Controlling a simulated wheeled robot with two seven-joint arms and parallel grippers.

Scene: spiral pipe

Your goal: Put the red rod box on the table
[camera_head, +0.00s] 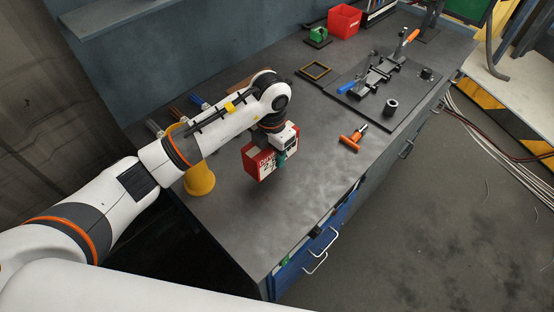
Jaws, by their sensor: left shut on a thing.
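The red rod box (257,163), red with a white printed label, is at the middle of the dark grey table (290,218). My left gripper (281,158) reaches over the table from the left and is shut on the box at its right side. My left arm and wrist hide part of the box's top. I cannot tell whether the box's underside touches the table top. My right gripper is not in view.
A yellow cone-shaped thing (200,180) stands left of the box, partly behind my arm. An orange-handled tool (353,139) lies to the right. A dark plate (404,103) with a clamp fixture, an open frame (316,71) and a red bin (344,21) are farther back. The front table top is clear.

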